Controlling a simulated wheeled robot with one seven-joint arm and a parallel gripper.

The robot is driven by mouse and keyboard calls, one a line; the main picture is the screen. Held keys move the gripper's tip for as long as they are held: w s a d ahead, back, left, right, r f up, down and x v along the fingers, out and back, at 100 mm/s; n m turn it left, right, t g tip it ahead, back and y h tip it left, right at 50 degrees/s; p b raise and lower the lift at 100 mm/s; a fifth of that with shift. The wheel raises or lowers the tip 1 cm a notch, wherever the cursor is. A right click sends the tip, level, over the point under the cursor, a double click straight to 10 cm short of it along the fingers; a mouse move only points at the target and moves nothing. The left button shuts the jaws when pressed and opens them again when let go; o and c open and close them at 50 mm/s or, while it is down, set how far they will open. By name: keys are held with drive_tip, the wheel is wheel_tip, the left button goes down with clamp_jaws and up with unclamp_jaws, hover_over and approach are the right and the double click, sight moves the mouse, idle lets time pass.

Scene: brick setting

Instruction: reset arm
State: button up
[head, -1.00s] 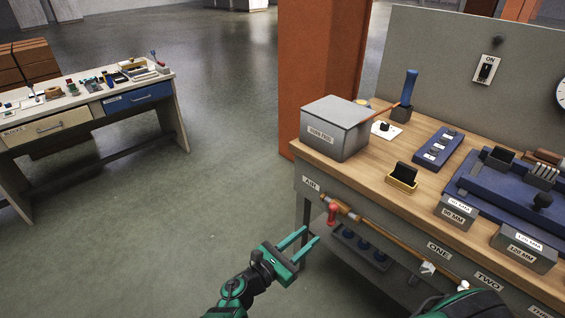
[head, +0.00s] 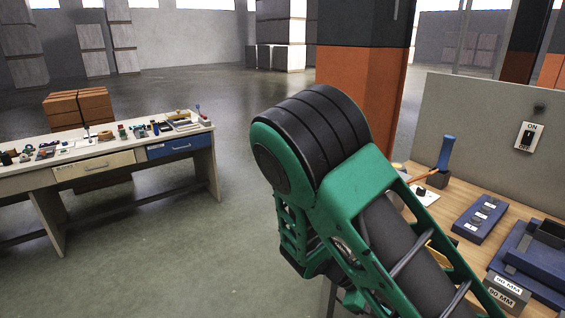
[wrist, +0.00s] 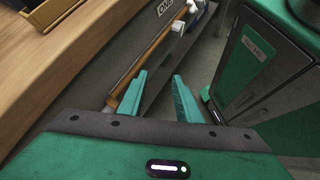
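My gripper (wrist: 158,98) shows in the wrist view with its two green fingers apart and nothing between them. Beyond the fingers are the front of the workbench, its copper-coloured pipe and the dark floor. In the head view my green and black arm is folded up in the middle of the picture, and it hides the gripper there. The arm covers part of the workbench.
An orange pillar (head: 362,100) rises behind my arm. A second table (head: 28,182) stands left. Open floor (head: 150,248) lies between.

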drive_tip(key=s+d+r+m+t+y, duration=0.1)
drive_tip(key=s+d+r+m+y, duration=0.4)
drive_tip(key=s+r+m, duration=0.4)
drive_tip(key=s+d+r+m+t+y, duration=0.1)
drive_tip(key=s+d+r+m+y, duration=0.4)
drive_tip(key=s+d+r+m, duration=0.2)
wheel_tip(320, 180, up, 4)
drive_tip(key=shift+s+f+m+y, duration=0.15)
drive_tip(key=shift+s+m+y, duration=0.15)
drive_tip(key=shift+s+m, duration=0.7)
drive_tip(key=shift+s+d, duration=0.15)
